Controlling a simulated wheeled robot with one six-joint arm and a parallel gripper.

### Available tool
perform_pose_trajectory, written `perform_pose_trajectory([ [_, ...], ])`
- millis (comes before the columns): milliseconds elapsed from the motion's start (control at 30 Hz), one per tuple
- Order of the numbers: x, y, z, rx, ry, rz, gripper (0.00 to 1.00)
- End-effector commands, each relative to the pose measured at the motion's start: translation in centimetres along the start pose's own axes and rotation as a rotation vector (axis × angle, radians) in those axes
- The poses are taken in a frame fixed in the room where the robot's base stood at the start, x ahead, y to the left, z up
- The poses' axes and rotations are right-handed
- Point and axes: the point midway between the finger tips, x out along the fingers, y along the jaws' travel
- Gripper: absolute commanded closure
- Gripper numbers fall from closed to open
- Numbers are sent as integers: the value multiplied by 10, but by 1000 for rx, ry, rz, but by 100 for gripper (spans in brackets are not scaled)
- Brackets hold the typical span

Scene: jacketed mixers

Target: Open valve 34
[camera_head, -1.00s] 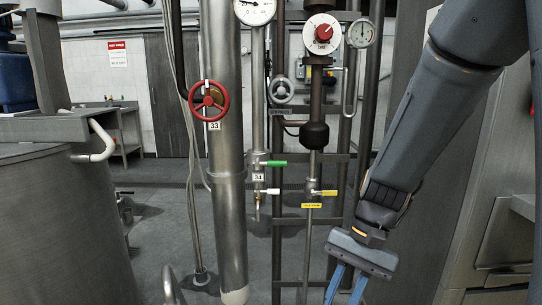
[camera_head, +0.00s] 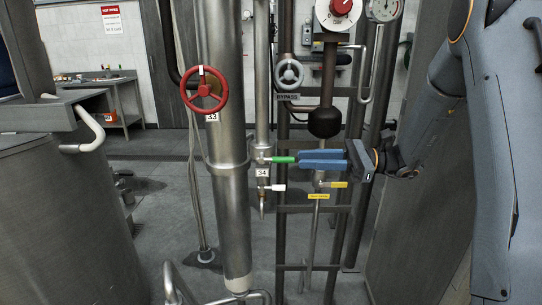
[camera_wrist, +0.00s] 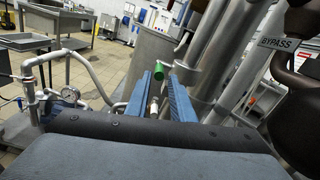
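The tag 34 (camera_head: 262,172) is on a thin vertical pipe, between a green lever handle (camera_head: 284,159) above and a smaller white handle (camera_head: 276,187) below. The green handle points right, level. My gripper (camera_head: 300,159) comes from the right at the green handle's height, its blue fingertips at or very near the handle's free end. In the wrist view my gripper (camera_wrist: 158,80) is open, the green handle's end (camera_wrist: 159,71) showing between and just beyond the tips. The white handle (camera_wrist: 153,106) also shows between the fingers. I cannot tell whether the fingers touch the green handle.
A red handwheel (camera_head: 205,90) tagged 33 is on the thick pipe at left. A grey bypass wheel (camera_head: 289,74) is above my gripper. A yellow handle (camera_head: 333,184) is just below it. A dark bulbous fitting (camera_head: 324,122) hangs close above.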

Motion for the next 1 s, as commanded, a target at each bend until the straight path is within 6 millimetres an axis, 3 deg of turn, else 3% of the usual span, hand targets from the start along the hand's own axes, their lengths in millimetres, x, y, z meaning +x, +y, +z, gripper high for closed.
perform_pose_trajectory([
  [300,61,2,2,2,0,3,78],
  [500,90,1,1,3,1,1,78],
  [700,102,1,0,1,1,-1,78],
  [1000,103,0,0,0,2,-2,78],
])
